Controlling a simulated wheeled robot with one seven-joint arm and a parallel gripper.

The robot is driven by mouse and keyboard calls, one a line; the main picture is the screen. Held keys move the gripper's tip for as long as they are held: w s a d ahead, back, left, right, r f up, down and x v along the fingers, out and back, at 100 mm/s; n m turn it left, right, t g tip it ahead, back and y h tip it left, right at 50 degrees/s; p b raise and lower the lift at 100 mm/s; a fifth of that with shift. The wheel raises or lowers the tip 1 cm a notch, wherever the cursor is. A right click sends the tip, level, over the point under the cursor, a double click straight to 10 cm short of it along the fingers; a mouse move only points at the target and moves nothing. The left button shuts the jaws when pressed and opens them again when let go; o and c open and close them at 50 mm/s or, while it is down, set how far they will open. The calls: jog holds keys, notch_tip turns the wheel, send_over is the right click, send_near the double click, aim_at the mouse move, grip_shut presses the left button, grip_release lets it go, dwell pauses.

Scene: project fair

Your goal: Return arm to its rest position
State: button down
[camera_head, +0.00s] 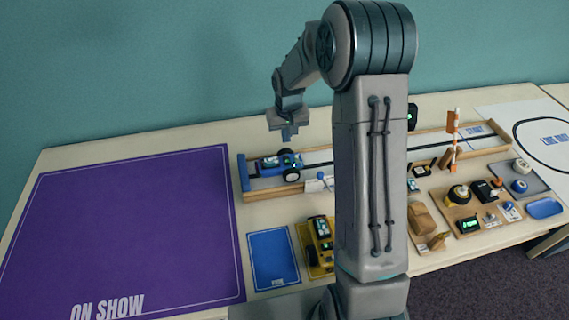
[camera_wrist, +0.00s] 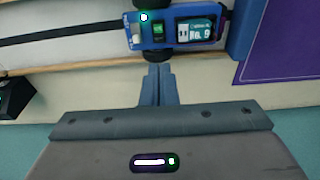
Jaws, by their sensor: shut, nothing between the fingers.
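My gripper (camera_head: 289,132) is shut and empty. In the head view it hangs from my raised, bent arm, above the left end of the wooden track. In the wrist view its closed fingers (camera_wrist: 158,84) point toward the blue car (camera_wrist: 175,28), which carries a card marked "No. 9". The blue car (camera_head: 278,164) stands on the track at its left end, just below my gripper. From these views I cannot tell for certain whether the fingertips touch it, but a gap seems to show. My arm hides the middle of the table.
A purple "ON SHOW" mat (camera_head: 130,235) covers the table's left side. A blue mat (camera_head: 272,258) and a yellow car (camera_head: 319,250) lie in front of the track (camera_head: 290,190). An orange flag (camera_head: 453,125) stands by the track at right. Several small parts and a blue tray (camera_head: 544,208) are at right.

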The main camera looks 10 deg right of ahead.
dwell(0.4)
jog(key=s+r, duration=0.5)
jog(key=s, duration=0.5)
jog(key=s+r, duration=0.5)
jog(key=s, duration=0.5)
jog(key=s+r+t, duration=0.1)
jog(key=s+r, duration=0.4)
jog(key=s, duration=0.5)
jog(key=shift+a, duration=0.15)
jog(key=shift+w+r, duration=0.1)
jog(key=w+f+b, duration=0.3)
jog(key=w+f, duration=0.1)
jog(key=w, duration=0.8)
jog(key=w+f+t+b, duration=0.1)
jog(key=w+f+b, duration=0.2)
jog(key=w, duration=1)
jog(key=shift+d+f, duration=0.25)
jog(key=shift+f, duration=0.55)
jog(key=shift+f, duration=0.1)
